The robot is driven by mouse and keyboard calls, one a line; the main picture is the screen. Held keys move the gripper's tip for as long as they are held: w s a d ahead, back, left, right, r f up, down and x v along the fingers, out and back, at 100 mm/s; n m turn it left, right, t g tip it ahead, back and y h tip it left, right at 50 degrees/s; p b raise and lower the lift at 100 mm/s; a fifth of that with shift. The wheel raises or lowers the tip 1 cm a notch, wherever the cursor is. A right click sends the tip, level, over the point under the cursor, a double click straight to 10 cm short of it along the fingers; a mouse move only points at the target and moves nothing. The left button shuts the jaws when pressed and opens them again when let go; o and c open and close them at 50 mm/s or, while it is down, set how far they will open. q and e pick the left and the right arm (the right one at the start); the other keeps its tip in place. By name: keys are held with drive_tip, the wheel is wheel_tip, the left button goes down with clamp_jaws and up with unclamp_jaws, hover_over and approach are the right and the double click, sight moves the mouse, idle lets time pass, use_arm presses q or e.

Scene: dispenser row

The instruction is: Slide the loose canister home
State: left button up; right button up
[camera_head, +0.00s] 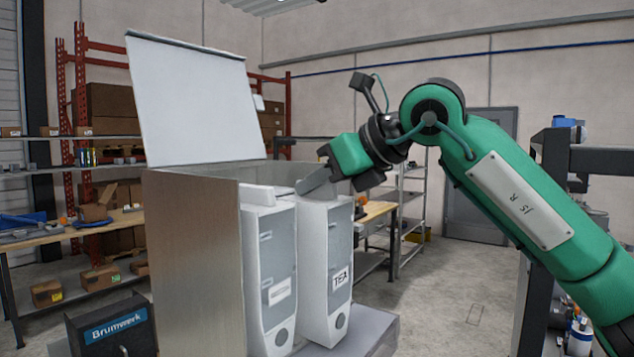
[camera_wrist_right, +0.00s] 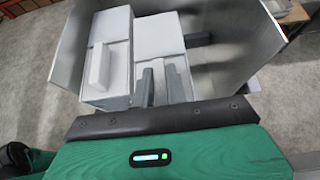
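A metal housing (camera_head: 195,260) with its white lid (camera_head: 195,105) raised holds two tall pale canisters side by side. The near canister (camera_head: 280,240) has a white label and a raised grip on top. The far canister (camera_head: 340,240) reads TEA; more of its side shows, so it seems to stand farther out. In the right wrist view the housing wall (camera_wrist_right: 235,45) surrounds the canister tops. My right gripper (camera_head: 315,180) reaches down at the TEA canister's top. My left gripper is out of view.
A dark Brumwerk box (camera_head: 115,327) stands at the lower left of the housing. A workbench (camera_head: 70,233) and red-framed shelving are behind on the left. Open floor (camera_head: 440,290) lies to the right of the housing, beneath my right arm.

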drive_tip(key=o, duration=0.4)
drive_tip(key=shift+o, duration=0.2)
drive_tip(key=shift+f, duration=0.1)
drive_tip(key=shift+s+d+r, duration=0.15)
drive_tip(key=shift+d+r, duration=0.05)
drive_tip(key=shift+d, duration=0.1)
drive_tip(key=b+v, duration=0.4)
drive_tip(key=v, duration=0.9)
drive_tip(key=shift+r, duration=0.15)
